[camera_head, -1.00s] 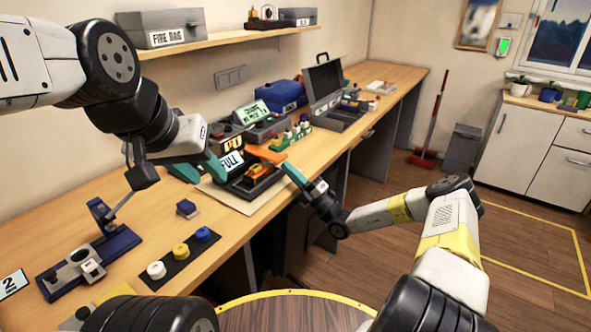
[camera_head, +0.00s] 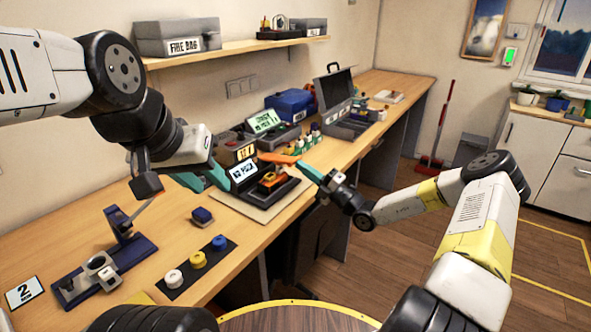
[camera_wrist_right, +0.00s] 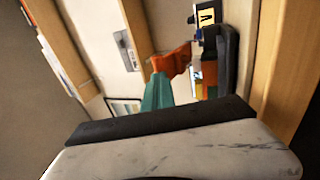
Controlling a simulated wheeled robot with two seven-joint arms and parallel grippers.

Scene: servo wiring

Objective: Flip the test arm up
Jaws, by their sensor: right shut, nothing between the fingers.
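A black tester (camera_head: 275,195) stands on a pale mat, with a lit screen (camera_head: 243,172) and a small orange part (camera_head: 270,180) in its tray. A flat orange piece (camera_head: 280,158), which looks like the test arm, lies above the tray. It also shows in the wrist view (camera_wrist_right: 172,60). My right gripper (camera_head: 308,170) is shut and empty, its teal tips right by the orange piece's right end; I cannot tell whether they touch. My left gripper (camera_head: 208,178) has teal fingers at the tester's left side; I cannot tell whether it is open.
A blue clamp stand (camera_head: 130,245), a small blue block (camera_head: 202,215) and a black strip with coloured knobs (camera_head: 198,262) lie at the front left. Behind the tester are a green-lit display (camera_head: 263,121), a blue box (camera_head: 287,103) and an open case (camera_head: 330,85).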

